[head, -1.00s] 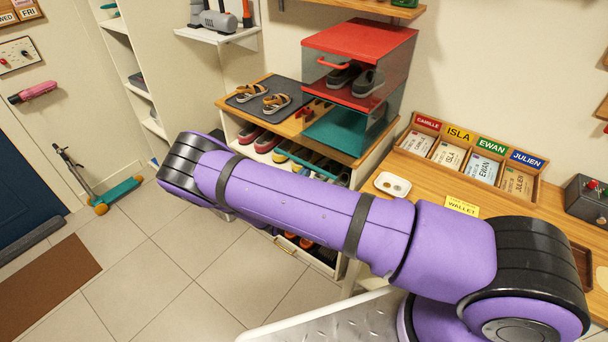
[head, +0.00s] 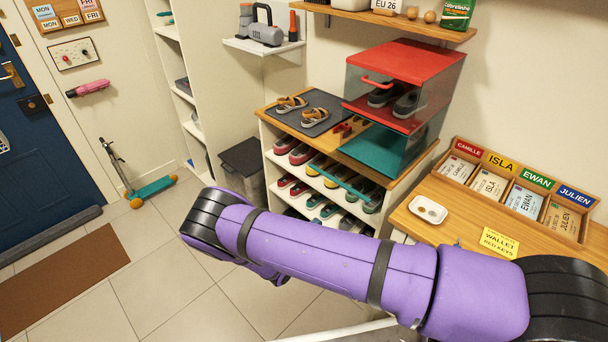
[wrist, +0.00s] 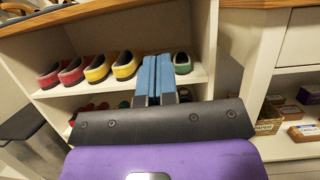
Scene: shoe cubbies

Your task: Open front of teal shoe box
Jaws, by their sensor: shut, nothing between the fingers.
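The teal shoe box (head: 372,152) is on the wooden top of the shoe rack, directly under a red shoe box (head: 412,62). Its teal floor shows and its sides look clear. A teal bar (head: 350,187) shows in front of the shelves, below the box's front edge; I cannot tell how it joins the box. My gripper (wrist: 155,60) shows in the wrist view with its two blue fingers shut together and empty, facing the rack's shelves below the wooden top. The teal box is not clearly seen in the wrist view. In the head view my purple arm hides the gripper.
Sandals lie on a dark mat (head: 317,122) left of the boxes. Several shoes (wrist: 101,69) fill the shelves below. A wooden desk (head: 440,232) with a name-card holder (head: 508,220) and a white dish (head: 429,210) stands right.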

